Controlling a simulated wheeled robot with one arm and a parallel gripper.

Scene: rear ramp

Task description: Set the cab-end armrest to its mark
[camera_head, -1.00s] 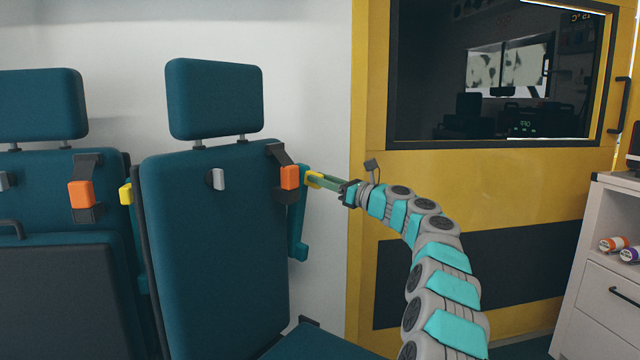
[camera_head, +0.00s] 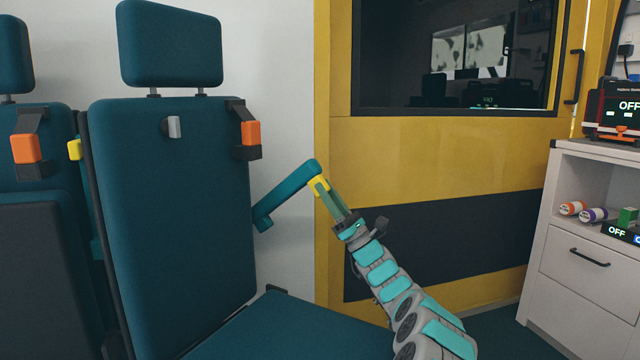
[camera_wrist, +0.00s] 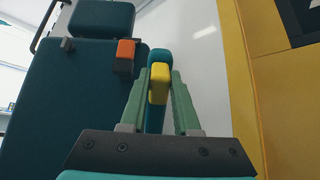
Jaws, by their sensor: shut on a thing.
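The cab-end armrest (camera_head: 285,195) is a teal bar on the door side of the near seat. It slants up and away from the seat back, with a yellow tip (camera_head: 318,185) at its outer end. My gripper (camera_head: 328,194) is shut on that yellow tip. In the wrist view the green fingers (camera_wrist: 160,95) stand on both sides of the yellow tip (camera_wrist: 159,82), with the teal armrest (camera_wrist: 158,56) behind it. No mark for the armrest can be made out.
The teal seat back (camera_head: 175,200) and cushion (camera_head: 295,330) stand left of my arm. An orange buckle (camera_head: 251,133) sits at the seat's upper edge. A yellow door (camera_head: 430,170) is behind, and a white cabinet (camera_head: 585,255) stands at the right.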

